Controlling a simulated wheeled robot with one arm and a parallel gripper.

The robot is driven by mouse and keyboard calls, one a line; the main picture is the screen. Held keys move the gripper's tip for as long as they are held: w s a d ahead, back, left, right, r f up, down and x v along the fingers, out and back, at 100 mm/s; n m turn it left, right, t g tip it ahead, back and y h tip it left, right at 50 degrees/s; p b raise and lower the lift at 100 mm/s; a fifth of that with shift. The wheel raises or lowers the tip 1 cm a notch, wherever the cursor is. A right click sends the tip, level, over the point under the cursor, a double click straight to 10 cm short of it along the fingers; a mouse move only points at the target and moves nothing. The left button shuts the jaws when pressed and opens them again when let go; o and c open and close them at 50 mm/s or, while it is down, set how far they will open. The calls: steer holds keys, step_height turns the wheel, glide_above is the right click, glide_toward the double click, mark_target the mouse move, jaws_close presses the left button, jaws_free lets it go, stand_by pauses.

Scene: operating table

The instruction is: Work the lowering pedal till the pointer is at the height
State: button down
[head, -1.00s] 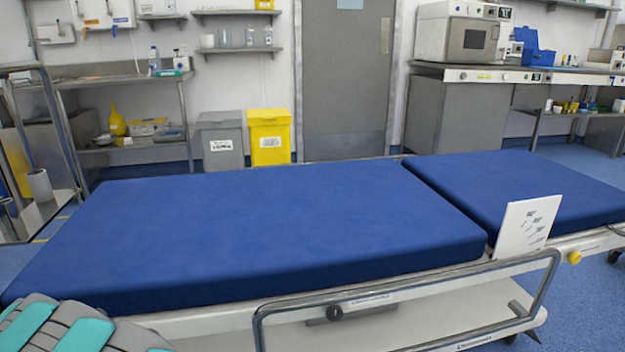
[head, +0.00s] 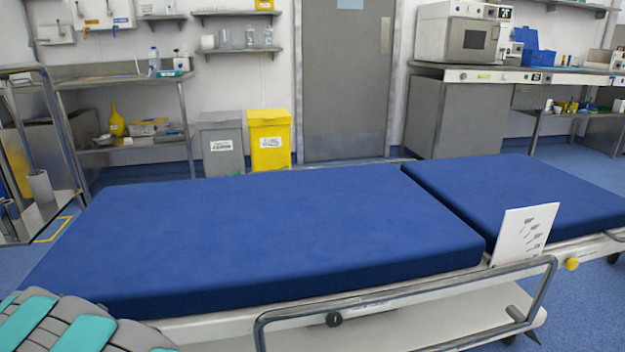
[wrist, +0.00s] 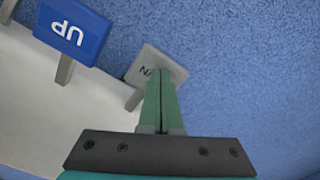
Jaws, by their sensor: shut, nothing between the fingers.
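The operating table has a blue mattress (head: 260,235) in two sections. A white card (head: 525,234) with several dark marks stands upright at its near right side; I cannot make out a separate pointer on it. In the wrist view a blue pedal (wrist: 73,32) reads "UP", upside down. To its right is a grey pedal (wrist: 150,64) whose lettering is partly hidden, with an N showing. My gripper (wrist: 161,72) is shut and empty, its green fingertips overlapping the grey pedal. I cannot tell how hard they press. In the head view my gripper is out of sight.
A metal side rail (head: 410,292) runs along the table's near side, with a yellow knob (head: 571,264) at the right. A grey bin (head: 221,145) and a yellow bin (head: 269,140) stand at the back wall. Blue floor (wrist: 255,75) lies open right of the pedals.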

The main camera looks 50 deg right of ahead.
steer(key=shift+r, duration=0.5)
step_height(320, 180, up, 7)
steer(key=p, duration=0.1)
stand_by(0.6)
stand_by(0.4)
